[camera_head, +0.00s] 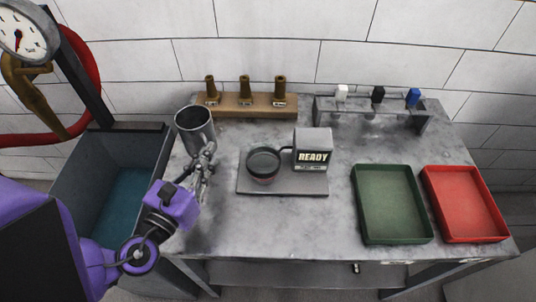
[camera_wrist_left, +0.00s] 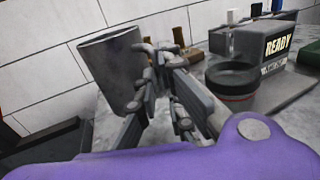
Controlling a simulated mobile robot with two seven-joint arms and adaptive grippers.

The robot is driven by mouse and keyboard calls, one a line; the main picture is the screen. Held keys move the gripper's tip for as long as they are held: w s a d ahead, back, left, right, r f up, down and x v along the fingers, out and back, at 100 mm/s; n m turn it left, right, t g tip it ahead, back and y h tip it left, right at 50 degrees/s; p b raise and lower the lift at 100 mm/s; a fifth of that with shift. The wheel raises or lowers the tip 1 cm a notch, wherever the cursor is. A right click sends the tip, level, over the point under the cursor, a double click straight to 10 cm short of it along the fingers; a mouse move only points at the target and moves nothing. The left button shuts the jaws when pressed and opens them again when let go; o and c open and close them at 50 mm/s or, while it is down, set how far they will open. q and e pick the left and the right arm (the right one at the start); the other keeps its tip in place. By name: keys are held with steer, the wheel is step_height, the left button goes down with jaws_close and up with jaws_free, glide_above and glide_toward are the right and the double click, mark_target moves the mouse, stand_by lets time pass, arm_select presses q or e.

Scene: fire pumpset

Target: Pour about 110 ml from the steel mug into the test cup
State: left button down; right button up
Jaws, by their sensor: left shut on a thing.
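The steel mug (camera_head: 194,127) is a grey metal cylinder at the left end of the bench. My left gripper (camera_head: 206,158) is shut on the mug's right side. The mug also shows in the left wrist view (camera_wrist_left: 112,68), slightly tilted there, held in the fingers (camera_wrist_left: 150,75). I cannot see what is inside it. The test cup (camera_head: 263,165) is a dark round cup on a grey plate, to the right of the mug and apart from it. It also shows in the left wrist view (camera_wrist_left: 232,82). My right gripper is not in view.
A display block (camera_head: 312,149) reading READY stands beside the test cup on the plate (camera_head: 285,189). Behind are a wooden rack (camera_head: 250,112) with brass nozzles and a grey rack (camera_head: 365,112). Green (camera_head: 392,240) and red (camera_head: 466,205) trays lie right. A sink-like tank (camera_head: 107,180) is left.

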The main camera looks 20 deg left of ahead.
arm_select(q)
steer(key=w+a+f+m+h+b, duration=0.1)
steer(key=b, duration=0.1)
steer(key=w+a+f+m+h+b, duration=0.1)
steer(key=h+b, duration=0.1)
steer(key=w+a+f+m+g+h+b, duration=0.1)
steer(key=h+b, duration=0.1)
steer(key=shift+w+a+m, duration=0.1)
steer(key=shift+a+m, duration=0.1)
steer(key=shift+m, duration=0.1)
steer(key=shift+w+m+g+h+b, duration=0.45)
steer(key=shift+m+g+h+b, duration=0.2)
steer(key=shift+h+b, duration=0.35)
steer(key=m+g+h+b, duration=0.1)
steer(key=h, duration=0.1)
steer(key=w+m+g+h+b, duration=0.1)
steer(key=m+h+b, duration=0.1)
steer(key=shift+w+d+f+g, duration=0.15)
steer(key=shift+w+d+g, duration=0.1)
steer(key=shift+d, duration=0.15)
steer(key=shift+d+m+g+h+b, duration=0.15)
steer(key=shift+m+g+h+b, duration=0.45)
steer(key=shift+b, duration=0.2)
steer(key=shift+w+d+m+g+h+b, duration=0.1)
steer(key=shift+d+m+g+h+b, duration=0.1)
steer(key=shift+m+g+h+b, duration=0.35)
steer(key=shift+d+g, duration=0.1)
steer(key=shift+g, duration=0.15)
steer(key=shift+d+m, duration=0.1)
steer(key=shift+m, duration=0.3)
